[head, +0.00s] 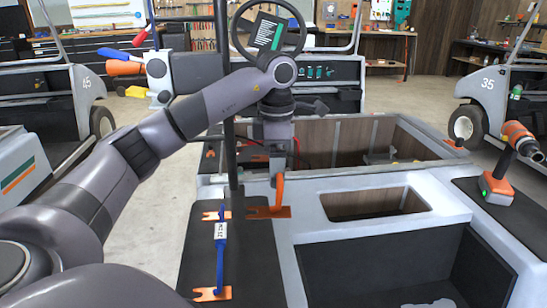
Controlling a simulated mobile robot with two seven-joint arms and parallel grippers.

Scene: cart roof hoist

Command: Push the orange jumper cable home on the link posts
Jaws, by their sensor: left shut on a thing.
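A short upright orange length shows just below the fingers. It meets a flat orange forked piece (266,212) on the dark panel's edge. The cable's far part is hidden behind my gripper and wrist. I cannot make out the link posts or tell whether the cable is seated on them. My right gripper is out of view.
A blue cable with a white tag (220,232) lies left of the orange one, between orange forked pieces. A dark upright post (230,120) stands close to my forearm. An orange drill (502,170) stands on the right panel. An open bay (375,203) lies to the right.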

